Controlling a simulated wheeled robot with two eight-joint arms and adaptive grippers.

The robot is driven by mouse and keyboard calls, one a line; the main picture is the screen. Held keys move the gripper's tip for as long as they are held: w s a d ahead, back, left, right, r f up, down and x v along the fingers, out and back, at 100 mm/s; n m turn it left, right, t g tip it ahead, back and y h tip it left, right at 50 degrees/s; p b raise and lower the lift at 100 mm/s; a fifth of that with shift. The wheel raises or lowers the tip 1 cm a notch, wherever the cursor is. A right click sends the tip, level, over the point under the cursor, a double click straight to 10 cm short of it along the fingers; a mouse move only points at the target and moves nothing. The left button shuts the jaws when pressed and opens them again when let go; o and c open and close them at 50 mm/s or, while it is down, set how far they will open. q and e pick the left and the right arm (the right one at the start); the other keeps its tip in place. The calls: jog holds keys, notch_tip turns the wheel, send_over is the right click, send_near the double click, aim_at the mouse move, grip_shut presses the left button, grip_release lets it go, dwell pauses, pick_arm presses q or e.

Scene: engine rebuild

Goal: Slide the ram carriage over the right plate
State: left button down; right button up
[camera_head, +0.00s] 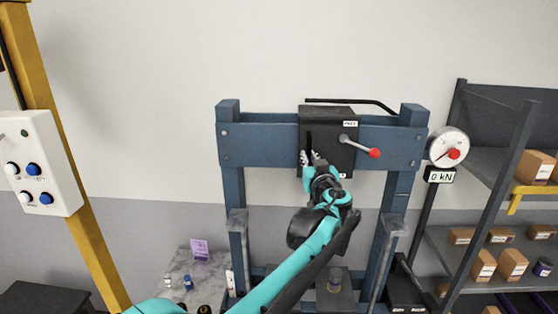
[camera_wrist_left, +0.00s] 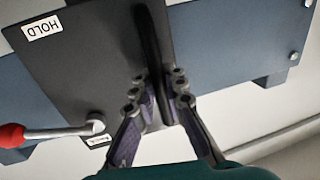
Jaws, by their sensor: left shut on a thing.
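The ram carriage (camera_head: 316,122) is a dark box on the blue crossbeam of the press frame, right of the beam's middle. It also fills the left of the left wrist view (camera_wrist_left: 75,75). A lever with a red knob (camera_head: 374,153) sticks out from its front. My left gripper (camera_head: 309,157) is at the carriage's left side, shut on a dark upright handle (camera_wrist_left: 152,45), with a finger on each side of it. The right plate (camera_head: 335,294) appears to be the grey block low between the posts, partly hidden by my left arm. My right gripper is not in view.
A gauge (camera_head: 448,147) reading 0 kN is right of the frame. Shelves (camera_head: 480,240) with boxes stand at the right. A yellow post with a button panel (camera_head: 38,165) is at the left. A small marble-topped surface (camera_head: 212,270) holds small items.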

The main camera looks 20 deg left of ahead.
pick_arm(q)
jog(key=w+d, duration=0.1)
jog(key=d, duration=0.2)
jog(key=w+d, duration=0.1)
jog(key=d, duration=0.2)
jog(key=w+d, duration=0.1)
jog(key=d, duration=0.3)
jog(key=shift+d, duration=0.1)
jog(key=shift+s, duration=0.1)
jog(key=c, duration=1.6)
grip_release()
jog(key=shift+o, duration=0.2)
jog(key=shift+d, duration=0.15)
jog(key=shift+s+d, duration=0.1)
jog(key=shift+s, duration=0.25)
jog(key=v, duration=1.1)
jog(key=shift+d+f+b, duration=0.1)
jog(key=shift+b, duration=0.2)
